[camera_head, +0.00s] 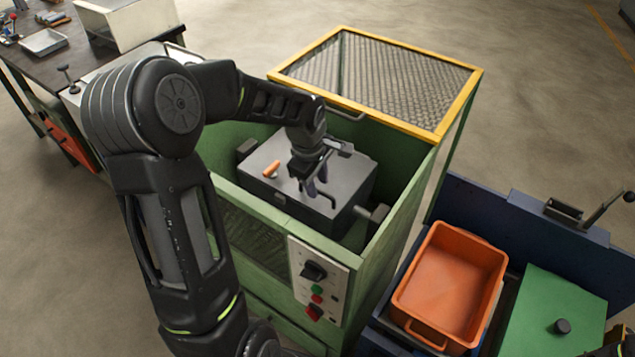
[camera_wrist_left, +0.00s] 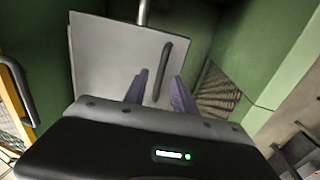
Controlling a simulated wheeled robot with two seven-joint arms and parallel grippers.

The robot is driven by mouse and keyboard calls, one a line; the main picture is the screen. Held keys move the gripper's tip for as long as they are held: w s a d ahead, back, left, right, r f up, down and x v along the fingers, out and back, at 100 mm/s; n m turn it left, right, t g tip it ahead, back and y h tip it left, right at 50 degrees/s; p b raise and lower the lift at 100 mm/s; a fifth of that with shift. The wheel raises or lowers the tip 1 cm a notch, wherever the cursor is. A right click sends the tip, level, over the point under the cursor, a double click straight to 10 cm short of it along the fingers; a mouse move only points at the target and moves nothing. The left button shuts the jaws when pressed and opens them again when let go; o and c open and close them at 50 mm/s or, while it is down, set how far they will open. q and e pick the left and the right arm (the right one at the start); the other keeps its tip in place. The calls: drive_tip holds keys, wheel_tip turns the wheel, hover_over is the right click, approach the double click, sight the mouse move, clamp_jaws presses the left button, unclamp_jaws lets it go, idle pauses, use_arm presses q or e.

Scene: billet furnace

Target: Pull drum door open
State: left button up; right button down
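The drum is a grey box inside the open green machine in the head view. The door also shows in the left wrist view (camera_wrist_left: 105,55), with the dark bar handle (camera_wrist_left: 165,65). My left gripper (camera_head: 316,188) reaches down over the door near the handle. In the left wrist view its two purplish fingers (camera_wrist_left: 160,92) are apart, with the handle's lower end between them in the picture. Contact cannot be told.
The green housing (camera_head: 395,195) surrounds the drum closely. A yellow-framed mesh lid (camera_head: 385,78) stands open behind, and a control panel (camera_head: 318,282) is in front. An orange bin (camera_head: 450,285) and a green-topped blue station (camera_head: 550,310) are at right. A workbench (camera_head: 62,65) is upper left.

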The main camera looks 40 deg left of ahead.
use_arm(q)
drive_tip(key=shift+w+f, duration=0.15)
drive_tip(key=shift+f, duration=0.45)
clamp_jaws()
idle(1.1)
